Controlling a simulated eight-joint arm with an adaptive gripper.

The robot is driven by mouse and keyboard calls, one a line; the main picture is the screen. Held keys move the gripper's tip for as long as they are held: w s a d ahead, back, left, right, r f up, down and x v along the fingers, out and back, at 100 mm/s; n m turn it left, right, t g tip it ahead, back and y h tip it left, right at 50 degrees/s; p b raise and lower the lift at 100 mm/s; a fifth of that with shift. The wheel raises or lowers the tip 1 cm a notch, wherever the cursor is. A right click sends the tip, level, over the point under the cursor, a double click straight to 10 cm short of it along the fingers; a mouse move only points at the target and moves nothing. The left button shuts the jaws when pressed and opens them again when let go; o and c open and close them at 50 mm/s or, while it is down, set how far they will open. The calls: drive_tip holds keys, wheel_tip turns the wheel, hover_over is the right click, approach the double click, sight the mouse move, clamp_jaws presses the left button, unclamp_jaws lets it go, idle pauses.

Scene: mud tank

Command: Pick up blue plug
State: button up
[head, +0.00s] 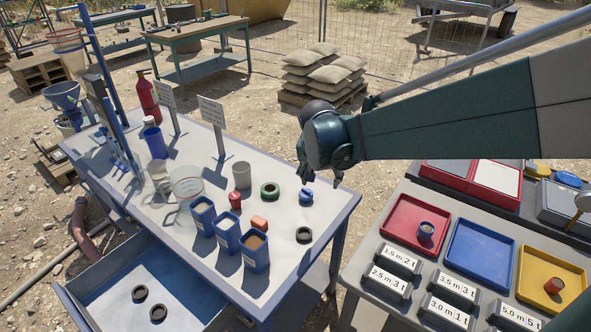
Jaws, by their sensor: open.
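A small blue plug (306,196) sits on the pale worktable (333,207) near its right end. My gripper (319,178) is open and points down just above the plug, slightly to its right in the picture. The fingers show on either side of the gripper's dark body, and I see nothing between them. I cannot tell whether a finger touches the plug.
Blue bins (228,231) stand to the left. Red (391,229), blue and yellow trays lie on the right table.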

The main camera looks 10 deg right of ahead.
drive_tip(key=w+a+f+m+p, duration=0.2)
drive_tip(key=w+f, duration=0.3)
drive_tip(key=w, duration=0.2)
drive_tip(key=m+g+h+p, duration=0.1)
drive_tip(key=m+h, duration=0.1)
approach(306, 190)
drive_tip(key=d, duration=0.1)
drive_tip(key=shift+w+f, duration=0.25)
drive_tip(key=shift+f, duration=0.3)
drive_tip(key=shift+w+f, duration=0.2)
drive_tip(key=shift+f, duration=0.35)
drive_tip(key=shift+d+f, duration=0.1)
drive_tip(key=shift+x, duration=1.15)
drive_tip(key=shift+f, duration=0.1)
drive_tip(key=shift+b+x, duration=0.4)
drive_tip(key=shift+x, duration=2.1)
drive_tip(key=shift+s+f, duration=0.1)
drive_tip(key=c, duration=0.9)
